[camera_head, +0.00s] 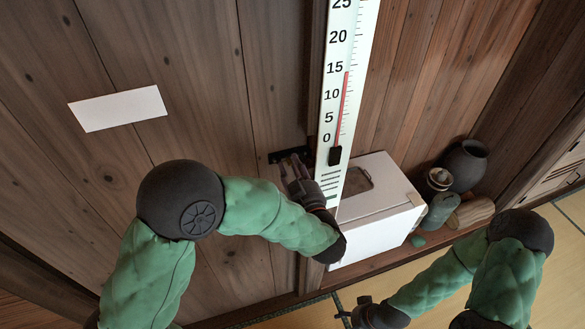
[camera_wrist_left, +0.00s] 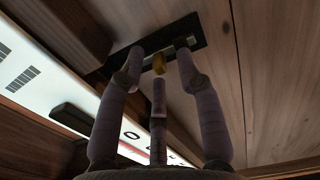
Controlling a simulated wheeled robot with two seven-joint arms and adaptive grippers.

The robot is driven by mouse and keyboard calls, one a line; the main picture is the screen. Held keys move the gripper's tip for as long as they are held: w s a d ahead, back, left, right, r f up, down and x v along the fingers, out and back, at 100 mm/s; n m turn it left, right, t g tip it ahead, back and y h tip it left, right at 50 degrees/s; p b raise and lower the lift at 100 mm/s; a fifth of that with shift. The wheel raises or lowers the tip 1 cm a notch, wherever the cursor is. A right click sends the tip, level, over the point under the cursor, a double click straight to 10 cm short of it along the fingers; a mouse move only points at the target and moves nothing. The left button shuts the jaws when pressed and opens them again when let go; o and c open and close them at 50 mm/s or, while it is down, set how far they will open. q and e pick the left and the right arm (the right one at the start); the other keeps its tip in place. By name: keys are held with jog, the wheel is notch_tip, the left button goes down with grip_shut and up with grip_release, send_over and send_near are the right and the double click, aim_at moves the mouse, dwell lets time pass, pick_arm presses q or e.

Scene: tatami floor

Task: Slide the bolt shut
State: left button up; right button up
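The bolt's black plate (camera_head: 275,157) is on the wooden wall, just left of the post with the big thermometer. In the left wrist view, the plate (camera_wrist_left: 201,29) carries a silver bar (camera_wrist_left: 190,41) and a small brass knob (camera_wrist_left: 159,64). My left gripper (camera_head: 293,166) is at the bolt and hides much of it in the head view. In the left wrist view, its three fingers (camera_wrist_left: 158,66) are spread around the knob, with gaps visible on both sides; contact is unclear. My right gripper (camera_head: 347,313) is low, near the floor, away from the bolt; its fingers are small here.
A tall thermometer board (camera_head: 345,75) stands right of the bolt, close to my left gripper. A white box (camera_head: 375,235), a dark jar (camera_head: 464,165) and other pots stand on a wooden ledge. A blank white paper (camera_head: 118,109) is on the wall at left.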

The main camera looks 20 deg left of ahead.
pick_arm(q)
grip_shut()
jog(key=shift+d, duration=0.1)
jog(key=shift+w+d, duration=0.5)
jog(key=shift+d, duration=0.15)
jog(key=shift+c, duration=1)
grip_release()
jog(key=shift+o, duration=1)
